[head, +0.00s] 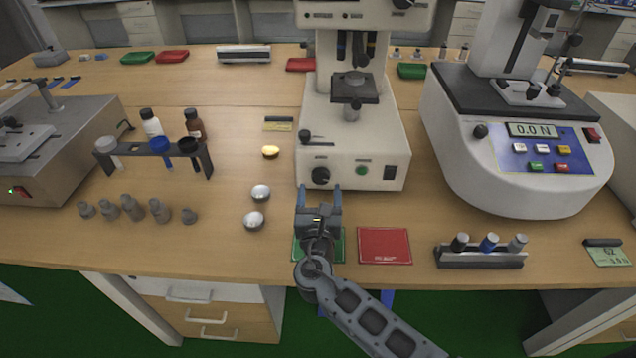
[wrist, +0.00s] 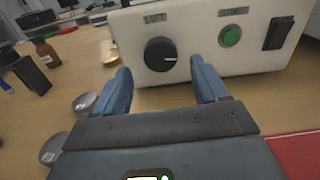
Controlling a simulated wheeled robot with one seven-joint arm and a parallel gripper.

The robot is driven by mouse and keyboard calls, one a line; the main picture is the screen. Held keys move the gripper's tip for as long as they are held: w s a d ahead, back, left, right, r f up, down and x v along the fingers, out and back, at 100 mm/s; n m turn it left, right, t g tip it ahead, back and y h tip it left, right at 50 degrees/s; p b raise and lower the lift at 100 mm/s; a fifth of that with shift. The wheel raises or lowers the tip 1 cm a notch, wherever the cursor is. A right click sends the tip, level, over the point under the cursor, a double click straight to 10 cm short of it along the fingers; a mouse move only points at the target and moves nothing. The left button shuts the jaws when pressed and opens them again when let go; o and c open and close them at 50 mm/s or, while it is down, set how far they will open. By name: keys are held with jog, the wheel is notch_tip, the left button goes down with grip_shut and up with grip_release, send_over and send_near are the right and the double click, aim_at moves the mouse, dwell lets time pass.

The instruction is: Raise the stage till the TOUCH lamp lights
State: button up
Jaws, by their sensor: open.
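The white test machine (head: 378,140) stands at the bench's middle, with a small dark stage (head: 354,88) on a post under its upper head. Its front panel holds a black knob labelled LIFT (head: 320,176); the knob also shows in the wrist view (wrist: 160,54) with a white mark pointing right. A round green lamp or button (head: 362,171) sits right of the knob, also in the wrist view (wrist: 231,36); its label is too blurred to read surely. My gripper (head: 320,190) is open and empty just in front of the knob, its blue fingers (wrist: 165,88) spread to either side.
A black rocker switch (wrist: 278,33) is at the panel's right. A green mat (head: 300,250) and a red mat (head: 384,245) lie near the front edge. Silver domed pieces (head: 254,220) and a bottle rack (head: 150,150) stand left. A force tester (head: 520,150) stands right.

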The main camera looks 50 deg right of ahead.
aim_at(321, 180)
jog(key=shift+x, duration=1.7)
jog(key=c, duration=1.1)
